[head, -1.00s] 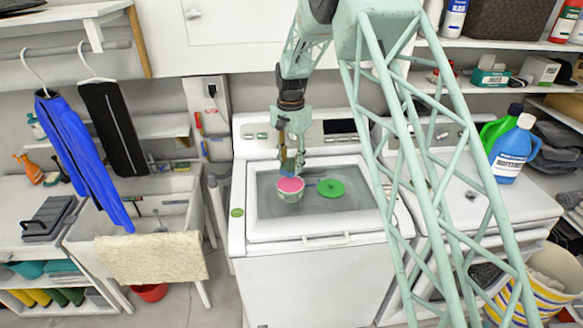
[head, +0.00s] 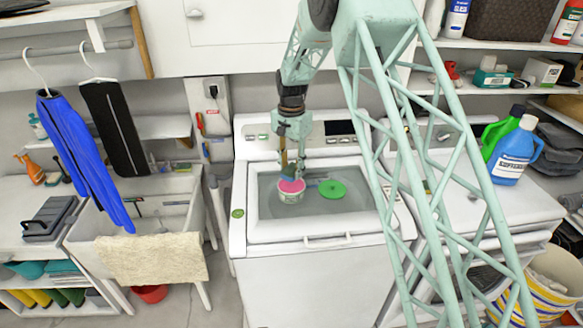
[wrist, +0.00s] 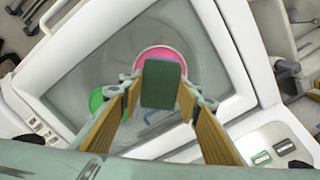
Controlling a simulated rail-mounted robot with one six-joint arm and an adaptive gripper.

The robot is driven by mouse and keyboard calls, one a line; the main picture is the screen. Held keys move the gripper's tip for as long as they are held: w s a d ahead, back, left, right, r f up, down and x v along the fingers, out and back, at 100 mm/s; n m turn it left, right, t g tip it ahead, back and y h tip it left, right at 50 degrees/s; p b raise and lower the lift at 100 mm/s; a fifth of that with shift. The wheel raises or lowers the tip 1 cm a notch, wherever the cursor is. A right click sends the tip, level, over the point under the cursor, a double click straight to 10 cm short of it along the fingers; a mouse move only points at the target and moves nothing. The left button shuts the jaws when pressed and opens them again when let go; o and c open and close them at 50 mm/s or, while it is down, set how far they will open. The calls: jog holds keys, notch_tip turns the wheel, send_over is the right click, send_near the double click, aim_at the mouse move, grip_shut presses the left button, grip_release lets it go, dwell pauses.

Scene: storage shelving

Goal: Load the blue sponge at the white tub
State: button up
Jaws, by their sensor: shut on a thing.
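The white tub (head: 290,196) stands on the washer's lid, with pink showing inside its rim. It also shows in the wrist view (wrist: 160,51), partly hidden behind the sponge. My gripper (head: 291,170) points down above the tub. In the wrist view its two fingers are shut on the blue sponge (wrist: 163,82), a blue-green block with a greener end face. The sponge overlaps the tub's pink opening in that view. I cannot tell the exact gap between sponge and tub.
A round green lid (head: 332,189) lies right of the tub on the washer lid (head: 350,207). A thin blue item (wrist: 160,117) lies near them. A sink with a draped towel (head: 150,258) is at left. Blue and green jugs (head: 515,152) stand at right.

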aim_at(292, 186)
jog(key=shift+f+b, duration=0.6)
jog(key=shift+f, duration=1.4)
jog(key=shift+f+b, duration=0.3)
jog(key=shift+f, duration=0.25)
dwell(0.9)
jog(key=shift+r, duration=0.1)
jog(key=shift+r+p, duration=1.25)
jog(key=shift+r, duration=2.2)
jog(key=s+d+f+n+b, duration=0.2)
jog(key=s+d+b, duration=0.2)
jog(key=d, duration=0.4)
jog(key=s+d+f+n+b, duration=0.2)
jog(key=s+d+b, duration=0.3)
jog(key=d, duration=0.3)
jog(key=s+d+f+n+b, duration=0.2)
jog(key=s+d+f+b, duration=0.1)
jog(key=s+d, duration=0.3)
jog(key=shift+d+f+b, duration=0.15)
jog(key=shift+d+b, duration=0.25)
jog(key=shift+d, duration=0.25)
jog(key=shift+d+f+b, duration=0.15)
jog(key=shift+d+b, duration=0.2)
jog(key=shift+d, duration=0.25)
jog(key=shift+s+d+f+n, duration=0.15)
jog(key=shift+s+d+n, duration=0.15)
jog(key=shift+s+d, duration=0.3)
